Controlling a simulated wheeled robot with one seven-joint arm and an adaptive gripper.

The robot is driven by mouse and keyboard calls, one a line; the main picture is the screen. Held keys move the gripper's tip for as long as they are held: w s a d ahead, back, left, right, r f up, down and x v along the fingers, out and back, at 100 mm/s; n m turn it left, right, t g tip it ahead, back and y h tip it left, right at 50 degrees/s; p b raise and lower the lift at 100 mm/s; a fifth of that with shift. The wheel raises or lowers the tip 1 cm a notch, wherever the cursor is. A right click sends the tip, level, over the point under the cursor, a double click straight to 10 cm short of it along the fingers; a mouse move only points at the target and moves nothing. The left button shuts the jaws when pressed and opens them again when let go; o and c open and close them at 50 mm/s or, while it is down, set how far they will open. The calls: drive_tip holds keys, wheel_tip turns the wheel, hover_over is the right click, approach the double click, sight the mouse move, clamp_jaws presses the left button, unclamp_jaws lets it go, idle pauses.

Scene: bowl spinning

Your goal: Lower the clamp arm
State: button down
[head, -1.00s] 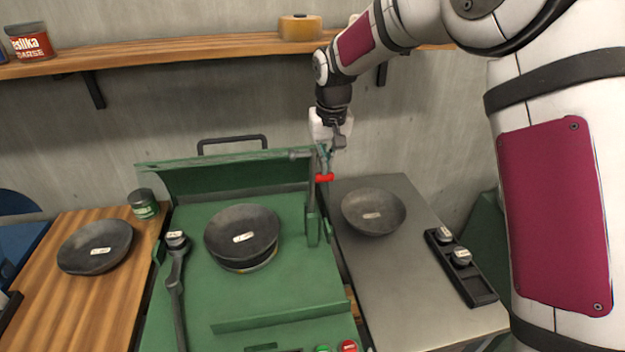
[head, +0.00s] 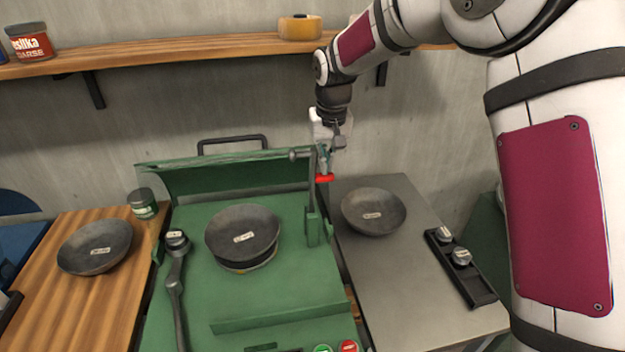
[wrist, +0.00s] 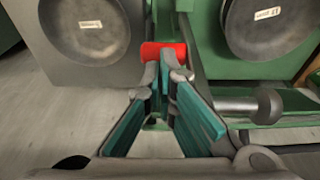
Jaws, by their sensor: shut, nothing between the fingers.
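The clamp arm (head: 312,190) stands upright at the right side of the green machine (head: 270,285). A rod with a round end reaches left from its top, and a red grip (head: 324,178) sits on its right. My gripper (head: 323,167) points down at the red grip. In the wrist view my gripper (wrist: 164,76) is shut and empty, its tips right against or just beside the red grip (wrist: 152,50); I cannot tell if they touch. A dark bowl (head: 242,232) sits on the machine, left of the clamp arm.
A second bowl (head: 373,211) lies on the grey side table (head: 420,290), beside a black tray (head: 460,268) with small knobs. A third bowl (head: 95,247) lies on the wooden table (head: 90,310) at left. A shelf (head: 180,48) runs along the wall behind.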

sight(308, 155)
drive_tip(key=shift+a, duration=0.1)
drive_tip(key=shift+s+a+r, duration=0.1)
drive_tip(key=shift+s+a, duration=0.1)
drive_tip(key=shift+a, duration=0.85)
drive_tip(key=shift+s+a, duration=0.2)
drive_tip(key=shift+a, duration=0.8)
drive_tip(key=shift+s+a+f+b, duration=0.15)
drive_tip(key=shift+s+a+b, duration=0.05)
drive_tip(key=shift+a, duration=0.7)
drive_tip(key=shift+s+a+f+b, duration=0.15)
drive_tip(key=shift+a+f+b, duration=0.1)
drive_tip(key=shift+a, duration=0.65)
drive_tip(key=shift+s+a+f+b, duration=0.1)
drive_tip(key=shift+s+a+b, duration=0.1)
drive_tip(key=shift+a, duration=0.7)
drive_tip(key=s+a+f+b, duration=0.1)
drive_tip(key=a+f+b, duration=0.1)
drive_tip(key=a+f, duration=0.2)
drive_tip(key=shift+s+a+f, duration=0.15)
drive_tip(key=shift+a+f, duration=0.15)
drive_tip(key=shift+a, duration=0.9)
drive_tip(key=shift+r, duration=0.15)
wheel_tip(308, 155, up, 12)
drive_tip(key=p, duration=0.2)
